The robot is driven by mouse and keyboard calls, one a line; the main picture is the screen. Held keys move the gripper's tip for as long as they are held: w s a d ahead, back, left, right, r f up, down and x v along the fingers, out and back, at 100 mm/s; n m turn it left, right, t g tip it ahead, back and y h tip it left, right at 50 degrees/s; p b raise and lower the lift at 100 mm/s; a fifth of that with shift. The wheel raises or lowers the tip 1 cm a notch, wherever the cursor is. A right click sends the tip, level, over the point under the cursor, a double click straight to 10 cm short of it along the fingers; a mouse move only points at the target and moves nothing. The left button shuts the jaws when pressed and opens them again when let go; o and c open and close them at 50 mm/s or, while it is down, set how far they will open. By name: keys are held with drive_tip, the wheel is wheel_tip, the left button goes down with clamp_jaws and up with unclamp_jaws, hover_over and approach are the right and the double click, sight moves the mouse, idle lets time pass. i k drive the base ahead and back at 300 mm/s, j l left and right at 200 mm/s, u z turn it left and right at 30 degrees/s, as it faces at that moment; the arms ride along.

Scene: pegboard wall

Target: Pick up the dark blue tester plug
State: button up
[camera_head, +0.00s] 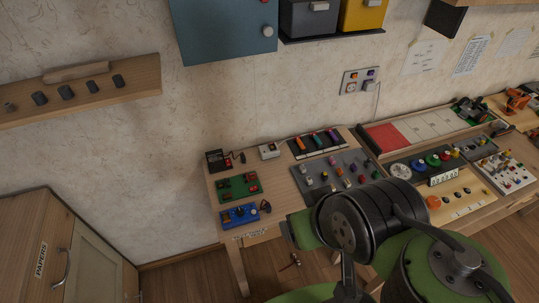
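I cannot single out the dark blue tester plug for certain. A blue device (239,215) lies at the front left of the table, with a small dark piece (265,206) at its right end. A black box (216,160) stands at the back left of the table, with a small dark item (228,161) beside it. These pieces are too small to tell apart clearly. Green and dark links of my arm fill the lower right and hide part of the table's front. My gripper does not show.
A green board (239,187) and a grey board with several coloured pegs (337,177) lie on the table (217,199). A wall shelf (130,85) is at left, above a wooden cabinet (95,250). Floor between cabinet and table is mostly clear.

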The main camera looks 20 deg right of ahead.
sight(268, 209)
drive_tip(key=l+u, duration=0.1)
drive_tip(key=u, duration=0.35)
drive_tip(key=i+l+u, duration=0.15)
drive_tip(key=u, duration=0.3)
drive_tip(key=l+u, duration=0.1)
drive_tip(key=u, duration=0.35)
drive_tip(key=l+u, duration=0.15)
drive_tip(key=u, duration=0.3)
drive_tip(key=l+u, duration=0.15)
drive_tip(key=u, duration=0.3)
